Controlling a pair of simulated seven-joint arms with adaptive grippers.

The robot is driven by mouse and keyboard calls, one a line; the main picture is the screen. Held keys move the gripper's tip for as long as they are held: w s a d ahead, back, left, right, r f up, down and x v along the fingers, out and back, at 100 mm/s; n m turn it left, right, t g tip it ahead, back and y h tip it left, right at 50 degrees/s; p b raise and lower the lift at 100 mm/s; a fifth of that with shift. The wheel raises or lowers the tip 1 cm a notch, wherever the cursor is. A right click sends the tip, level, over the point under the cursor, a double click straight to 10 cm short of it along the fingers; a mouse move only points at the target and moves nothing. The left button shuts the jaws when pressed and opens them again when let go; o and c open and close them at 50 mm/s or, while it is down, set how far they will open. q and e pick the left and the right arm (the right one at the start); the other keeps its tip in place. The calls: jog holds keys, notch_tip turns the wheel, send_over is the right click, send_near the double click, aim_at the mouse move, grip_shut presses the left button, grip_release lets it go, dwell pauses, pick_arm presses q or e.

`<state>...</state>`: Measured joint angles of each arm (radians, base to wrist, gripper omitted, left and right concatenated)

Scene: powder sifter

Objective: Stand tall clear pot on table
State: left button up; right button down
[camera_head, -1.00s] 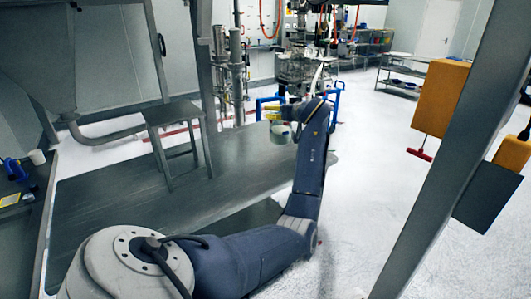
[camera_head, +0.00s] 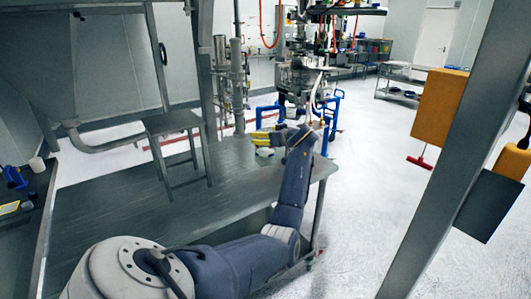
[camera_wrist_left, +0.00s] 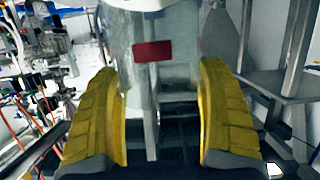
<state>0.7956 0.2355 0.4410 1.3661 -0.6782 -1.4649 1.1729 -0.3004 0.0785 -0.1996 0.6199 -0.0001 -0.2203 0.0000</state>
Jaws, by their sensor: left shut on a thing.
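My left gripper (camera_head: 265,138) has yellow fingers and is at the far right part of the grey table (camera_head: 110,225) in the head view. In the wrist view, my left gripper (camera_wrist_left: 160,120) is shut on a tall clear pot (camera_wrist_left: 150,85), one finger on each side. The pot has a red label and looks roughly upright between the fingers. In the head view only a small pale part of the pot (camera_head: 265,153) shows below the fingers. I cannot tell whether its base touches the table. My right gripper is not in view.
A grey metal stool-like stand (camera_head: 172,122) is left of the gripper. A blue frame (camera_head: 335,110) with equipment stands behind the table's far end. A slanted grey post (camera_head: 440,150) crosses the right side. The table top around the pot looks clear.

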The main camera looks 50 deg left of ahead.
aim_at(265, 151)
pick_arm(q)
jog(key=shift+f, duration=4.05)
jog(key=o, duration=1.6)
jog(key=shift+c, duration=0.2)
